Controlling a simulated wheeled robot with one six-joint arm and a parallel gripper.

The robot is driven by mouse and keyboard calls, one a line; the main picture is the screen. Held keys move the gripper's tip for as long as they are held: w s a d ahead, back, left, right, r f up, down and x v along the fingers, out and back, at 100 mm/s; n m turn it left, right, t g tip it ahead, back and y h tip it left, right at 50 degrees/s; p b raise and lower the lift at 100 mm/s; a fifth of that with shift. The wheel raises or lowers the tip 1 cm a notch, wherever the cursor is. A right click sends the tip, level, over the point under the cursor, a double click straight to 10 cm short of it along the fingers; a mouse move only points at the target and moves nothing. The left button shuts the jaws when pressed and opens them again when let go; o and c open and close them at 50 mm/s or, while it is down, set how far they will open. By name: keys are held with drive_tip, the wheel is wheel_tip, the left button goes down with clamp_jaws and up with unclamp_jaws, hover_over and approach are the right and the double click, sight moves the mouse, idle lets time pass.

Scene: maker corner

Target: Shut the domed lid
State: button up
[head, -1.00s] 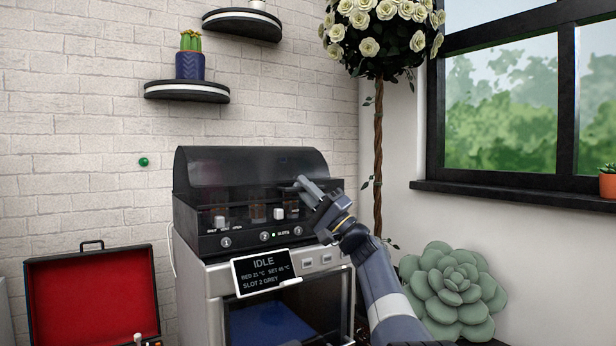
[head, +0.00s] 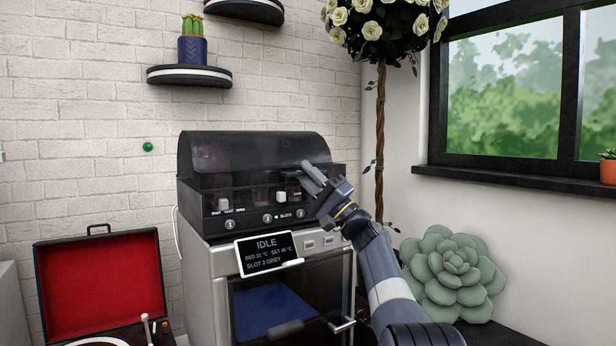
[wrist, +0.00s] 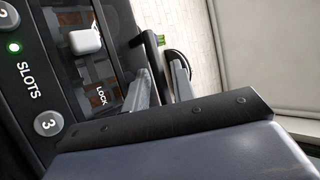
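The domed lid (head: 235,153), dark and see-through, sits on top of the steel machine (head: 208,290) in the head view. I cannot tell clearly whether its front edge is raised; the slots and knobs show below it. My gripper (head: 305,180) is at the lid's right front, its two fingers pointing left and up. In the wrist view the fingertips (wrist: 162,85) stand apart, and a black bar (wrist: 150,52) shows near them. It may be part of the lid; contact is not clear.
The front panel has a LOCK label (wrist: 101,95), a white knob (wrist: 86,38) and numbered buttons. A tilted display (head: 266,255) reads IDLE. An open red-lined case (head: 100,275) is at left, a large succulent (head: 452,275) at right, a shelf (head: 188,77) above left.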

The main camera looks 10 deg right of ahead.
drive_tip(key=shift+w+f, duration=0.15)
drive_tip(key=shift+f, duration=0.05)
drive_tip(key=v, duration=1)
drive_tip(key=shift+s+d, duration=0.25)
drive_tip(key=shift+s, duration=0.15)
drive_tip(key=x, duration=1)
drive_tip(key=shift+w, duration=0.25)
drive_tip(key=shift+a, duration=0.1)
